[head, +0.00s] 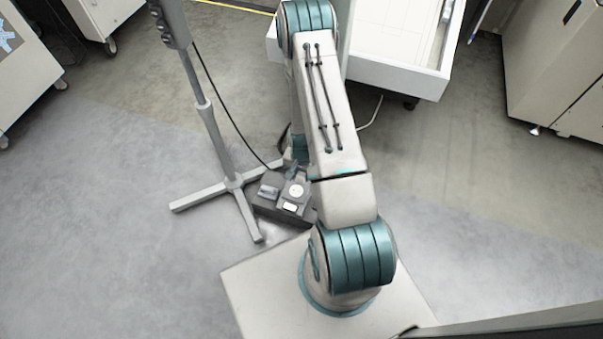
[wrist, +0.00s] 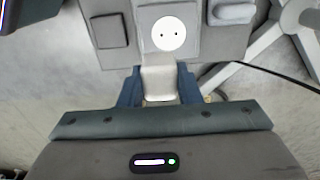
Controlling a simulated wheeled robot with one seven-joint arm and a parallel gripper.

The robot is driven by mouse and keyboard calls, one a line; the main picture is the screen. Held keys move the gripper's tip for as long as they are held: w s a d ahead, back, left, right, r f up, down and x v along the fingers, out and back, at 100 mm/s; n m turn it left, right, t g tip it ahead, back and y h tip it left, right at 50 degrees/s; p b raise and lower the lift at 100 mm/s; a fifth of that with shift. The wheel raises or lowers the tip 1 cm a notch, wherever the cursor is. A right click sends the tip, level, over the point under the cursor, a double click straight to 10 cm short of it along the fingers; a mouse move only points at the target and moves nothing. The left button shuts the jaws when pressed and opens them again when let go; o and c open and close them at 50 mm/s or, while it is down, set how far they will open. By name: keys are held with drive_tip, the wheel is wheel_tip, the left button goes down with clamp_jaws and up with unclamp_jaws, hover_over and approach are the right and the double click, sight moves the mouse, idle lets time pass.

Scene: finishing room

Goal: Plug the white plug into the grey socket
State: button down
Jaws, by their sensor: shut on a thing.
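In the wrist view, my gripper (wrist: 160,90) is shut on the white plug (wrist: 160,72), with a blue finger on each side. The plug points up the picture toward a grey socket (wrist: 188,47), which has a round white face with two dark holes. The holes are clear of the plug. In the head view, the socket's round face (head: 297,190) shows on the dark box, beside my arm. My gripper is mostly hidden there.
The dark box (head: 270,210) stands on the floor against a grey stand (head: 233,182) with splayed legs. A black cable (head: 232,120) hangs from the stand to the box. A square panel (wrist: 109,30) and a pale raised block (wrist: 232,13) flank the socket. Open floor lies left.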

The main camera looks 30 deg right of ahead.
sight(296, 191)
drive_tip(key=shift+s+a+f, duration=0.1)
drive_tip(key=shift+a+f, duration=0.1)
drive_tip(key=shift+a, duration=0.4)
drive_tip(key=shift+a+f, duration=0.2)
drive_tip(key=shift+a, duration=0.35)
drive_tip(key=shift+b, duration=0.3)
drive_tip(key=shift+f+b, duration=1.85)
drive_tip(key=shift+f, duration=0.55)
drive_tip(key=shift+f+b, duration=0.55)
drive_tip(key=shift+f, duration=0.1)
drive_tip(key=c, duration=1.8)
unclamp_jaws()
drive_tip(key=shift+o, duration=0.2)
drive_tip(key=o, duration=1.4)
drive_tip(key=shift+c, duration=0.2)
drive_tip(key=shift+r, duration=0.2)
